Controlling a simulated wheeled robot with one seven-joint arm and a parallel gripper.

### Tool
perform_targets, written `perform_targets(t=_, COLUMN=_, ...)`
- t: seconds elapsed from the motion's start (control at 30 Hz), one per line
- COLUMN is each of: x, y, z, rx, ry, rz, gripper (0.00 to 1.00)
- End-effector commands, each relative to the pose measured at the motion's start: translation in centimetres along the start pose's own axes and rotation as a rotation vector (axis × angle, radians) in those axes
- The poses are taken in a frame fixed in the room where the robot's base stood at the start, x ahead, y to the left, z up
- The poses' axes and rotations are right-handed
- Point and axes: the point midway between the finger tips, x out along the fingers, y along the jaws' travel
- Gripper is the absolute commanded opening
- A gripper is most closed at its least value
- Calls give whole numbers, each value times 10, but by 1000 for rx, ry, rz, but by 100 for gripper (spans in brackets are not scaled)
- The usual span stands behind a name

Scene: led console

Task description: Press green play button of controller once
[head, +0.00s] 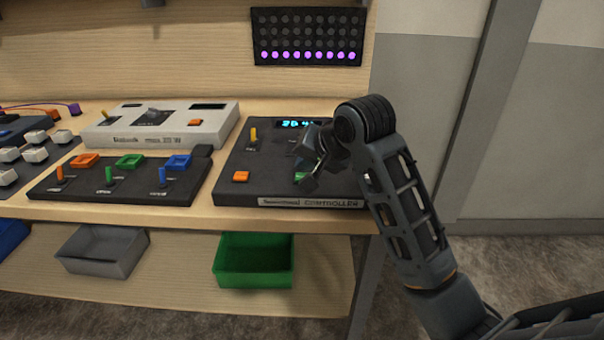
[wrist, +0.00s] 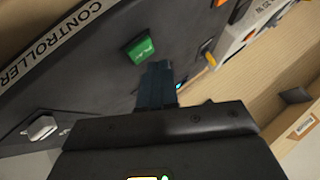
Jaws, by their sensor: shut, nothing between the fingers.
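The dark controller (head: 300,202) sits at the right end of the wooden table. Its green play button (head: 299,176) shows in the head view partly behind my gripper. In the wrist view the green button (wrist: 139,49) is in plain sight on the controller's dark top (wrist: 85,75). My gripper (wrist: 158,66) is shut and empty, with its fingertips just beside the button in that view. In the head view my gripper (head: 306,180) is low over the controller by the button. I cannot tell whether the tips touch the button or the panel.
An orange button (head: 241,176) and a yellow lever (head: 253,134) are on the same controller, with a lit blue display (head: 298,124) behind. A panel of levers (head: 115,182) and a white box (head: 160,128) stand to the left. An LED board (head: 308,37) hangs above.

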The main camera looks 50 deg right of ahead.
Motion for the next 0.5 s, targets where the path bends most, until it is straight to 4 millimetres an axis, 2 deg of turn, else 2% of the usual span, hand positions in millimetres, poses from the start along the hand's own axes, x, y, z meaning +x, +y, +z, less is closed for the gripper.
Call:
perform_targets(t=0.23, x=-3, y=-3, z=-2, rx=0, ry=0, rz=0, gripper=0)
perform_targets(t=0.5, x=-19, y=-14, z=-14, rx=1, ry=0, rz=0, gripper=0)
